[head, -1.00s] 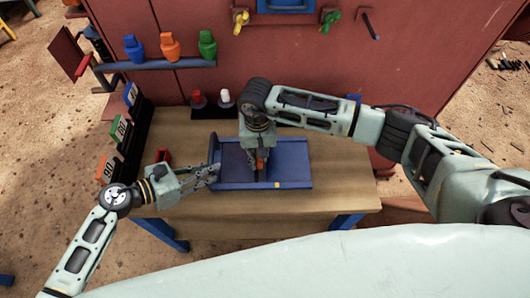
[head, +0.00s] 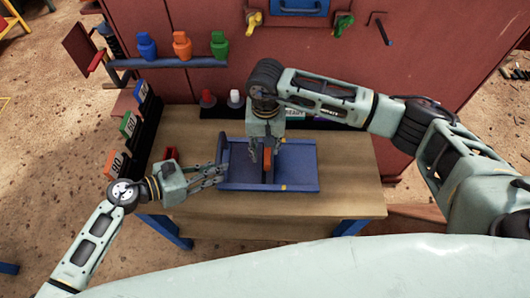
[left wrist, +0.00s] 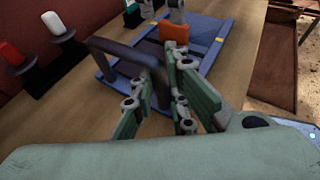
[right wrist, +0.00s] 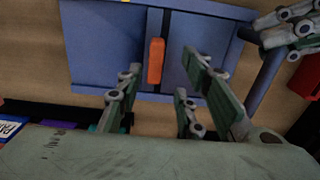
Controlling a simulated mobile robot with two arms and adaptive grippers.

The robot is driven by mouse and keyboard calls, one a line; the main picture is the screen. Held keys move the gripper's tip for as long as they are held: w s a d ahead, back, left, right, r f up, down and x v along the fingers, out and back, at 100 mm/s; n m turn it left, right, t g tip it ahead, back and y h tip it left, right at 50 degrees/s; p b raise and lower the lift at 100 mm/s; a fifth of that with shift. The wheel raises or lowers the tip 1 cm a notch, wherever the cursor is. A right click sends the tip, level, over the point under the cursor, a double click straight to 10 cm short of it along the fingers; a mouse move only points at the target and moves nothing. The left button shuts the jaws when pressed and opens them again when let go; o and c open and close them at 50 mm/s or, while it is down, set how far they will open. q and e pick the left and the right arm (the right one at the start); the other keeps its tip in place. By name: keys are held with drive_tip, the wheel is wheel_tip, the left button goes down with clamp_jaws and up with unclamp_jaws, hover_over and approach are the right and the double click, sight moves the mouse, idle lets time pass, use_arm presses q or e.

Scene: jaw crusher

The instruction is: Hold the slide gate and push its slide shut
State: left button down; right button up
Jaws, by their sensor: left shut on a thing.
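The blue slide gate (head: 300,165) lies flat on the wooden table, with an upright bar handle (left wrist: 120,52) at its left end. My left gripper (head: 222,173) is shut on this handle. An orange tab (right wrist: 156,60) stands up near the middle of the gate, beside a narrow dark gap. My right gripper (head: 267,154) points down over the tab from the far side. Its fingers are apart, one to each side of the tab; contact cannot be made out. The right wrist view shows the tab beyond the open fingertips.
A red object (head: 171,154) sits left of the gate. A rack of numbered cards (head: 128,125) stands at the table's left edge. Red and white pegs (head: 234,97) stand on a dark base behind. The table right of the gate (head: 348,165) is clear.

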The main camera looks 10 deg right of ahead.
wheel_tip(320, 180, up, 6)
drive_tip(key=shift+r, duration=0.25)
use_arm(q)
drive_tip(key=c, duration=1.7)
unclamp_jaws()
drive_tip(key=shift+o, duration=0.2)
